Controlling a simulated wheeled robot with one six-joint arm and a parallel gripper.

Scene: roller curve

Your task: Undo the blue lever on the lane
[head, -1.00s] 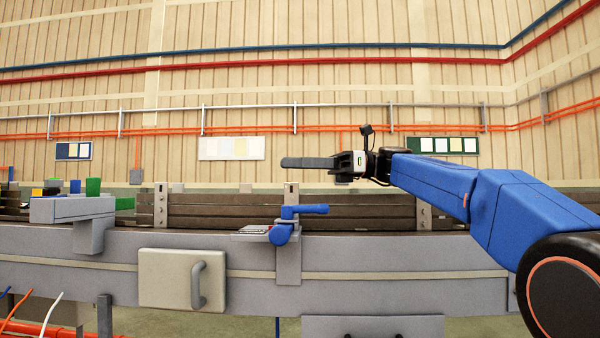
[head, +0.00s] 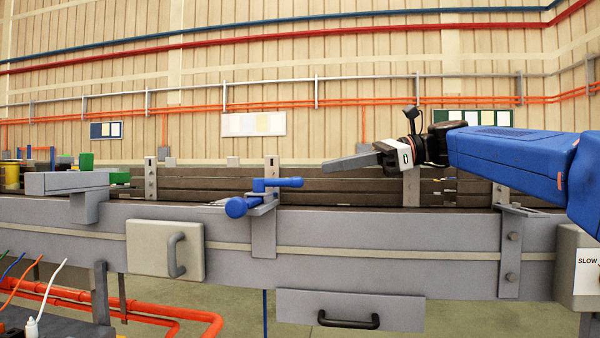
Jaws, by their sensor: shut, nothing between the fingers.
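The blue lever (head: 278,183) sits on a grey bracket (head: 263,230) on the near side of the lane (head: 350,232). Its bar lies roughly level and points right, and a rounded blue end (head: 237,207) sticks out at the lower left. My gripper (head: 350,163) is shut and empty. Its fingers point left, above the lane and up and to the right of the lever, apart from it in the picture. How far off in depth they are, I cannot tell.
A beige panel with a grey handle (head: 165,248) and a grey drawer front with a black handle (head: 350,309) are on the lane's near side. A grey block (head: 68,184) stands at left. A box marked SLOW (head: 578,266) is at right. Orange pipes (head: 150,318) run low left.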

